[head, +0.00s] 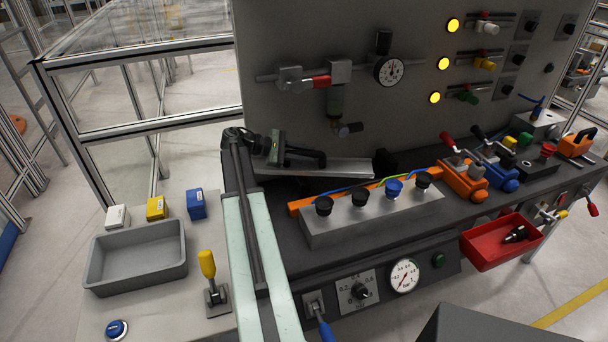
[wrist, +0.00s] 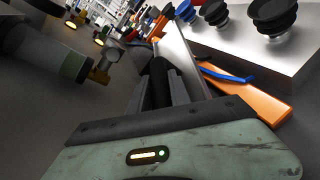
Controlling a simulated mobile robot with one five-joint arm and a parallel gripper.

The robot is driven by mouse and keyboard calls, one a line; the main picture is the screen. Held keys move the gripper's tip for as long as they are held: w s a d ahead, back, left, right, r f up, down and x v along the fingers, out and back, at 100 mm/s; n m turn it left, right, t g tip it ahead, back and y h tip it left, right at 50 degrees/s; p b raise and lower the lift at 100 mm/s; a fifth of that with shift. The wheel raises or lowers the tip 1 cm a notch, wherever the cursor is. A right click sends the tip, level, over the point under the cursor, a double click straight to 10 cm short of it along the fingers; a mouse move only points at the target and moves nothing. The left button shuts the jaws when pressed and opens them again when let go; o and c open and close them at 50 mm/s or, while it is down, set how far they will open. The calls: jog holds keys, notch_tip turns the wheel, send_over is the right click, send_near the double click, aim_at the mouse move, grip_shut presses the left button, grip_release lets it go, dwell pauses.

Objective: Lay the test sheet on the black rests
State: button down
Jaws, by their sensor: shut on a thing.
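The test sheet (head: 335,168) is a bare metal strip at the back of the dark bench, below the grey panel. It also shows in the wrist view (wrist: 187,58), running away from my gripper. My gripper (head: 318,158) is shut on the sheet; its dark fingers (wrist: 165,88) show in the wrist view. A black block (head: 385,163), which looks like one of the black rests, stands at the sheet's right end. Any rest at the left end is hard to make out behind my arm. I cannot tell whether the sheet touches the rests.
A grey block (head: 370,218) with black and blue suction cups stands in front of the sheet, with an orange bar (head: 300,203) behind it. A regulator with a gauge (head: 388,70) juts from the panel above. Orange and blue clamps (head: 465,178) stand right; a red tray (head: 500,243) hangs in front.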

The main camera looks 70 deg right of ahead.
aim_at(285, 163)
jog(key=shift+w+f, duration=0.15)
jog(key=shift+f, duration=0.05)
notch_tip(285, 163, down, 5)
jog(key=b, duration=0.4)
jog(key=shift+a+r+b, duration=0.1)
jog(key=shift+r+b, duration=0.05)
jog(key=shift+b, duration=0.15)
jog(key=shift+w+f, duration=0.1)
jog(key=shift+f, duration=0.1)
jog(key=shift+r, duration=0.2)
jog(key=shift+f, duration=0.15)
jog(key=c, duration=1.2)
grip_release()
jog(key=shift+w+r, duration=0.3)
jog(key=shift+r, duration=0.05)
jog(key=p+v, duration=0.2)
jog(key=v, duration=0.4)
jog(key=shift+w+a, duration=0.25)
jog(key=shift+w, duration=0.1)
